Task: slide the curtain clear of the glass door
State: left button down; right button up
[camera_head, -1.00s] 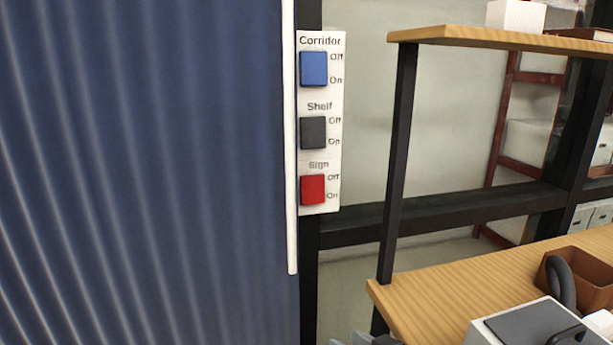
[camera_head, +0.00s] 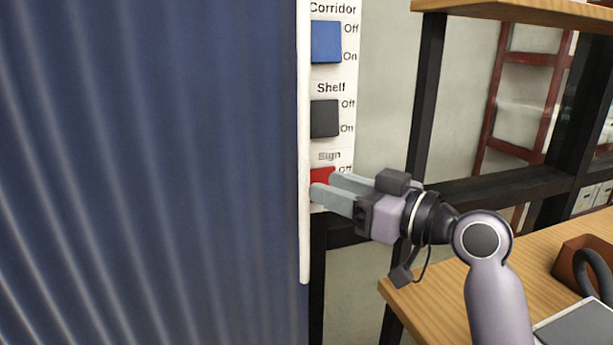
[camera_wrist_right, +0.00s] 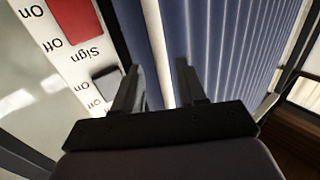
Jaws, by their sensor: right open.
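The blue pleated curtain (camera_head: 150,170) fills the left half of the head view. A white vertical bar (camera_head: 304,240) runs along its right edge. In the wrist view the curtain (camera_wrist_right: 225,40) and the white bar (camera_wrist_right: 157,45) also show. My right gripper (camera_head: 322,188) is open, its fingertips close to the right of the bar and in front of the red switch. In the wrist view the bar lies between the two fingers of the gripper (camera_wrist_right: 160,85); contact cannot be told. The glass door is not clearly seen; the curtain hides what is behind it. My left gripper is out of view.
A white switch panel (camera_head: 348,75) with blue (camera_head: 326,41), black (camera_head: 324,118) and red (camera_head: 322,176) switches stands right beside the bar. A wooden shelf unit (camera_head: 430,285) with dark posts and a brown tray (camera_head: 570,262) is at the right.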

aim_at(309, 181)
jog(key=shift+p+x, duration=0.5)
jog(key=shift+x, duration=2.55)
jog(key=shift+c, duration=0.3)
grip_shut()
